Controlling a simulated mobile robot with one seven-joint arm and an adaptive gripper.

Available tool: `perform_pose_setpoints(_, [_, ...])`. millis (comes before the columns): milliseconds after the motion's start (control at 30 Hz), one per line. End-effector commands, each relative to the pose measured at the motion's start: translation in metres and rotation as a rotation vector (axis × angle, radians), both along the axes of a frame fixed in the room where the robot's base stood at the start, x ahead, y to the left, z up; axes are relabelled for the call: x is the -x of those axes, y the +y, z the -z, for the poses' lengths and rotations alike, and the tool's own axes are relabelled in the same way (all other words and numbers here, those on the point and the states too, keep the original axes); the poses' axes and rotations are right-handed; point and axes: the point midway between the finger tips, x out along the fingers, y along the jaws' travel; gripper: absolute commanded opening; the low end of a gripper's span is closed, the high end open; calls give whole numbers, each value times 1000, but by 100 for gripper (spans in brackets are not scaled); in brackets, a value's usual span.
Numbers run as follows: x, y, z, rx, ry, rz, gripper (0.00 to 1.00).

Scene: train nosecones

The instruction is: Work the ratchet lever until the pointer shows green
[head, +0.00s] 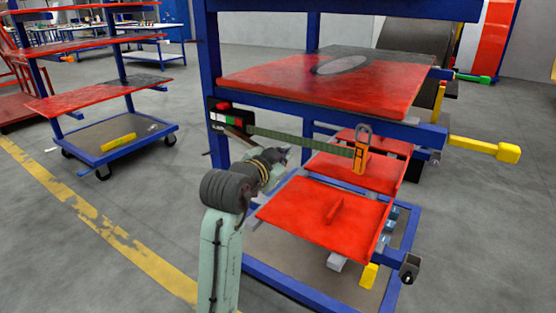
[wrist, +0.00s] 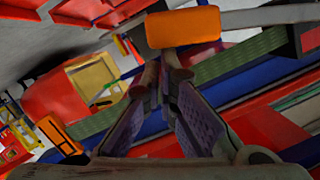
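A green strap (head: 305,142) runs along the rack's blue front beam, from a black gauge box (head: 219,126) to an orange buckle (head: 361,158). The box carries white, red and green patches; the pointer is too small to read. A grey lever rod (wrist: 275,17) with an orange grip (wrist: 183,27) shows in the wrist view; in the head view the grip is hidden by my arm. In the head view my gripper (head: 279,156) is just below the strap.
The rack has a red upper shelf (head: 300,85) and a red lower shelf (head: 310,215) close to my arm. A yellow handle (head: 485,147) sticks out at right. A second shelf cart (head: 110,90) stands at left.

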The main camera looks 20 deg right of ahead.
Motion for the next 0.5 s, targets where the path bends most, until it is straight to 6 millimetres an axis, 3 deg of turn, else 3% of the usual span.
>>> perform_pose_setpoints(200, [38,39,-10,1,-3,-3,0])
perform_pose_setpoints(500, [67,67,-20,2,-2,0,0])
